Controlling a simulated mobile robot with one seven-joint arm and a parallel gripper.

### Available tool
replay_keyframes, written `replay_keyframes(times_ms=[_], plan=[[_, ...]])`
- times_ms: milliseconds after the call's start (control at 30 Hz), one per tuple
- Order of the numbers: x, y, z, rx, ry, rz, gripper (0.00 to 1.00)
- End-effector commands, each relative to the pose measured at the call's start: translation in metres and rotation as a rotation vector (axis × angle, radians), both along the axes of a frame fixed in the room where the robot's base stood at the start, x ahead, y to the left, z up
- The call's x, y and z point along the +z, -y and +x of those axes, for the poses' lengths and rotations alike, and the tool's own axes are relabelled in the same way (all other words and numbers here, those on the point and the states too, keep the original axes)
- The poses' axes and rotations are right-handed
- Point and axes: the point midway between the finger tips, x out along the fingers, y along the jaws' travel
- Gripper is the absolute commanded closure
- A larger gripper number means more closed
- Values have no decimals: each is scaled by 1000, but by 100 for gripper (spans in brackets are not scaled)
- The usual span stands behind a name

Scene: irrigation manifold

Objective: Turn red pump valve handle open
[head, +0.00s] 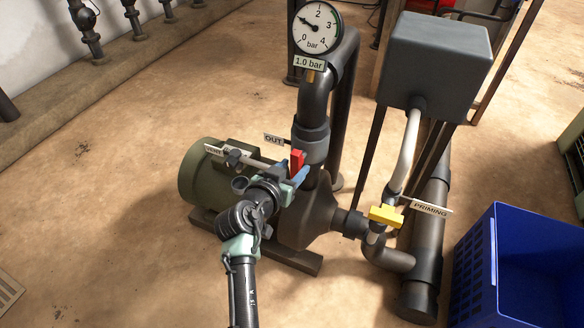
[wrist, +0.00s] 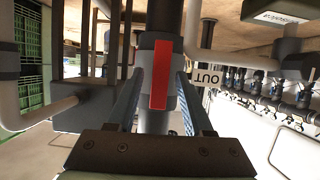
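The red valve handle (head: 297,159) is on the grey upright outlet pipe (head: 311,142) above the pump, beside a tag marked OUT (head: 275,140). In the wrist view the handle (wrist: 160,74) is a flat red bar running lengthwise along the pipe. My gripper (head: 296,173) is at the handle. In the wrist view its two blue-grey fingers (wrist: 158,82) stand apart on either side of the handle, with gaps showing on both sides. The gripper is open. The handle's pivot is hidden.
A gauge (head: 317,28) tops the pipe, above a 1.0 bar label. A yellow valve handle (head: 386,215) sits right, near a PRIMING tag (head: 430,207). A green motor (head: 205,180) is left. A grey tank (head: 436,62) and a blue crate (head: 520,270) stand right.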

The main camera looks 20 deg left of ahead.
Motion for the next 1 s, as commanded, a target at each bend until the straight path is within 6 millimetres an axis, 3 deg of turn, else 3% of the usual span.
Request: replay_keyframes(times_ms=[300, 433, 800, 1000], plan=[[1, 0, -1, 1, 0, 3, 44], [6, -1, -11, 2, -1, 3, 44], [37, -4, -82, 3, -2, 3, 44], [47, -5, -110, 1, -2, 2, 44]])
